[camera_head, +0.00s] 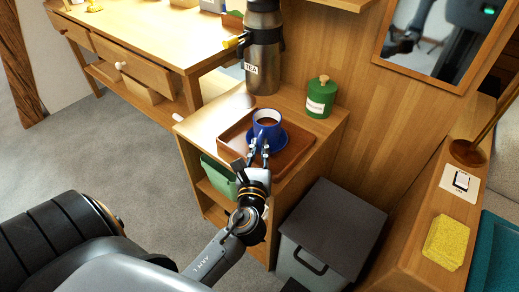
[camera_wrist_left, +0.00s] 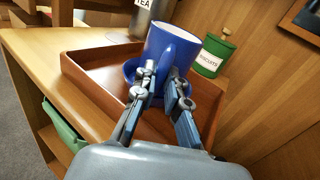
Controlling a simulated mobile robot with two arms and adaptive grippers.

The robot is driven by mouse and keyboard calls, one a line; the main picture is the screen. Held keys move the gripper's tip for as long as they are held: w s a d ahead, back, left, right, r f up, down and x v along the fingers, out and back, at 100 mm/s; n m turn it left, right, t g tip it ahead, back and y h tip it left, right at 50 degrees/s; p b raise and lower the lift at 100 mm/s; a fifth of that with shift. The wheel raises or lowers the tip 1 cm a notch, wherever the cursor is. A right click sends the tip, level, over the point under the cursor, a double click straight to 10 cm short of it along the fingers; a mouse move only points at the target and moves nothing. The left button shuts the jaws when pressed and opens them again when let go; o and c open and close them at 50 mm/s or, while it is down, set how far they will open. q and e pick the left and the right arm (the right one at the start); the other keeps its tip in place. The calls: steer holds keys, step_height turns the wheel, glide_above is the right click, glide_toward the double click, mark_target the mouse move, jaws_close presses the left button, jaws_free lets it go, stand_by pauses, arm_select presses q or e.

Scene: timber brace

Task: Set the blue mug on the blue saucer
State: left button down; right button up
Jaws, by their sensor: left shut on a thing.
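The blue mug (camera_head: 265,127), white inside with brown liquid in it, is over the blue saucer (camera_head: 281,140) on the brown wooden tray (camera_head: 232,150). In the left wrist view the mug (camera_wrist_left: 170,45) stands large in front, with part of the saucer (camera_wrist_left: 129,70) showing at its lower left. My left gripper (camera_head: 259,151) is shut on the mug at its near side, where the handle is; the fingers (camera_wrist_left: 164,80) partly hide the handle and saucer. I cannot tell whether the mug's base touches the saucer. My right gripper is not in view.
A tea flask (camera_head: 263,50) and a green biscuits tin (camera_head: 321,97) stand behind the tray on the wooden cabinet (camera_head: 205,117). A grey bin (camera_head: 330,230) stands at the cabinet's right. A yellow sponge (camera_head: 446,241) lies on the right-hand counter. A mirror (camera_head: 430,40) hangs on the wall.

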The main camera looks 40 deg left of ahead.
arm_select(q)
steer(key=c, duration=1.4)
jaws_free()
steer(key=shift+f, duration=0.2)
steer(key=v, duration=1.1)
steer(key=s+a+f+n+g+h, duration=0.1)
steer(key=s+a+f+n+g, duration=0.25)
steer(key=n, duration=0.55)
steer(key=s+f+n+g+h, duration=0.1)
steer(key=s+f+n+g, duration=0.2)
steer(key=f+n+g, duration=0.5)
steer(key=s+d+f+n+h, duration=0.2)
steer(key=s+d+n+h, duration=0.4)
steer(key=d+n, duration=0.2)
steer(key=n, duration=0.2)
steer(key=shift+f+n+g+h+b, duration=0.25)
steer(key=shift+n+g+h+b, duration=0.05)
steer(key=shift+n+g+b, duration=0.1)
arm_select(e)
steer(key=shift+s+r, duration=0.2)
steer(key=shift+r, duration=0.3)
